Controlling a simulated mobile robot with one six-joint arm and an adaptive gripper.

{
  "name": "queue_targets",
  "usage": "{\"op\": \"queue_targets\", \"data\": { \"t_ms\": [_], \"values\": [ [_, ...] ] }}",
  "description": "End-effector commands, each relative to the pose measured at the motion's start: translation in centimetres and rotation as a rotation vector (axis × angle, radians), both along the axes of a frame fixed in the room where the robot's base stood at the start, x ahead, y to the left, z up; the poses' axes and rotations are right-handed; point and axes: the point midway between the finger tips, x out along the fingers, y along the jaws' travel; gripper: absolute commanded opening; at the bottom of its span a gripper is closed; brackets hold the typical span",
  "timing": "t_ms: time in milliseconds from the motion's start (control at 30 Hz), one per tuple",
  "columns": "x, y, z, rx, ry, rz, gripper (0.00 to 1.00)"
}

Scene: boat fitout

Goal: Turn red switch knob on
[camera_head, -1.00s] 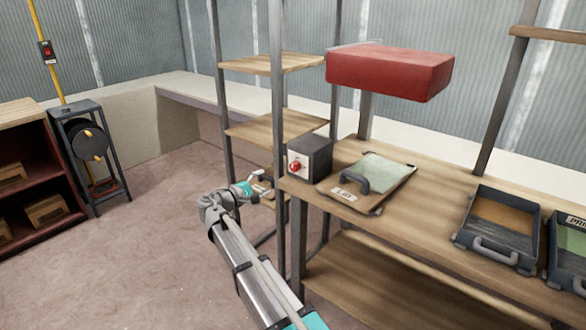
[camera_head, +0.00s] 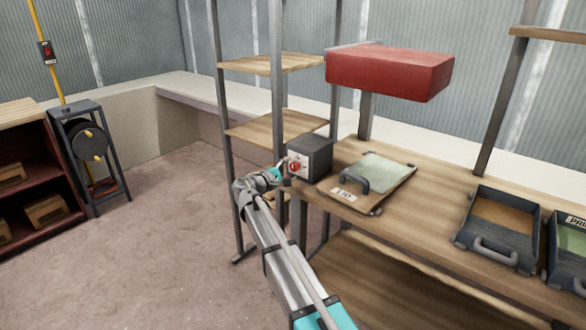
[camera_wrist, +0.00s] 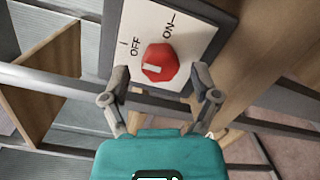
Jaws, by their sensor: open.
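The red switch knob (camera_wrist: 160,63) sits on a white plate (camera_wrist: 188,22) marked OFF and ON in the wrist view. The white bar on the knob points toward the OFF side. In the head view the knob (camera_head: 295,167) is on the front of a dark box (camera_head: 318,155) at the left end of the workbench. My gripper (camera_wrist: 161,76) is open, with one finger on each side of the knob in the wrist view. I cannot tell whether the fingers touch it. In the head view my gripper (camera_head: 281,170) is right in front of the box, partly hidden by my wrist.
A clipboard-like panel with a handle (camera_head: 385,178) lies on the workbench (camera_head: 425,210) right of the box. Grey trays (camera_head: 500,228) stand farther right. A shelf post (camera_head: 277,80) rises close to my wrist. A red block (camera_head: 390,72) hangs above the bench.

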Motion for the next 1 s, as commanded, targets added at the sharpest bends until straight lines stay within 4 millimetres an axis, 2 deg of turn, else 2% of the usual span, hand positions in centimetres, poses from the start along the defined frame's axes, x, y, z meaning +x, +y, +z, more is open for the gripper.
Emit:
{"op": "queue_targets", "data": {
  "t_ms": [200, 567, 667, 1000],
  "values": [
    [1.21, -1.12, 0.00, 0.000, 0.000, -0.001, 0.78],
    [1.38, -1.30, 0.00, 0.000, 0.000, 0.000, 0.78],
    [1.37, -1.29, 0.00, 0.000, 0.000, 0.000, 0.64],
    [1.37, -1.29, -0.01, 0.000, 0.000, -0.001, 0.00]
  ]
}}
